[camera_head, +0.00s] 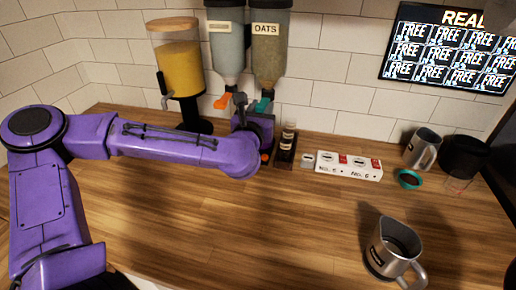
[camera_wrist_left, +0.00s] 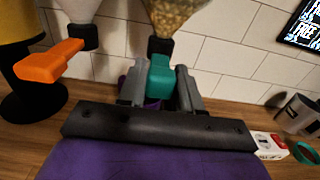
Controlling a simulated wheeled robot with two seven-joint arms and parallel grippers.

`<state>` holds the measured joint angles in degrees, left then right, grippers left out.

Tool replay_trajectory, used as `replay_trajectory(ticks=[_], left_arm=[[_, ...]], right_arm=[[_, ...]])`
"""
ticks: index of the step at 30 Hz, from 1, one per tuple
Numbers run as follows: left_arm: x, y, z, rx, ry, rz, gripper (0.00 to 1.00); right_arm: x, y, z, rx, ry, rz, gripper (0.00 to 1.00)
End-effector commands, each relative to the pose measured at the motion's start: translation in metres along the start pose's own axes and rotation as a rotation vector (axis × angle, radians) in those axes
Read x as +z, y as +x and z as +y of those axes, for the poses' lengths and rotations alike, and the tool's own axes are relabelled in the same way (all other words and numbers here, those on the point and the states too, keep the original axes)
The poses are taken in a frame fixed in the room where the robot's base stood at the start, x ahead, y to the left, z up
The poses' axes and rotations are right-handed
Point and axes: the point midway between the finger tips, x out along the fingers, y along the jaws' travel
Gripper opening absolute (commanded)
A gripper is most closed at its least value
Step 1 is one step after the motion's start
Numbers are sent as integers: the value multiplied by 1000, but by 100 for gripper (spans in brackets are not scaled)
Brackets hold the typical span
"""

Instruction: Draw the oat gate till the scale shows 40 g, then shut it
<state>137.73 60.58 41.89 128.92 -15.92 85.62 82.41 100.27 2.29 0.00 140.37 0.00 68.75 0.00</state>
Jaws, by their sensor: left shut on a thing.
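The oat hopper (camera_head: 270,45), labelled OATS, hangs on the tiled wall. Its lower part, filled with oats (camera_wrist_left: 172,14), shows in the wrist view. The teal oat gate (camera_wrist_left: 160,76) sits under its black neck; part of it also shows in the head view (camera_head: 263,104). My left gripper (camera_wrist_left: 160,88) is shut on the teal gate, one grey finger on each side. In the head view my left gripper (camera_head: 246,106) is partly hidden by its own wrist. I cannot make out a scale or its reading; my arm covers the counter below the hopper. My right gripper is out of view.
A second hopper (camera_head: 226,45) with an orange gate (camera_head: 223,101) hangs just left. A yellow-filled dispenser (camera_head: 181,70) stands further left. A white labelled block (camera_head: 348,167), metal jugs (camera_head: 423,149) and (camera_head: 392,250), and a teal-rimmed item (camera_head: 408,179) stand right.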

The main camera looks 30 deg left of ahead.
Motion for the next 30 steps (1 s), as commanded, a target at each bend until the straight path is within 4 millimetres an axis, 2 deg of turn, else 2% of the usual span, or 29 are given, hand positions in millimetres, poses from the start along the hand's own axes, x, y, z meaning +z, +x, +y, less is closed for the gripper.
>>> replay_trajectory(ticks=[16,30], left_arm=[[0,-9,0,1,-2,-1,5],[0,-2,0,1,0,0,5]], right_arm=[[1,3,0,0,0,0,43],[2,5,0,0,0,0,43]])
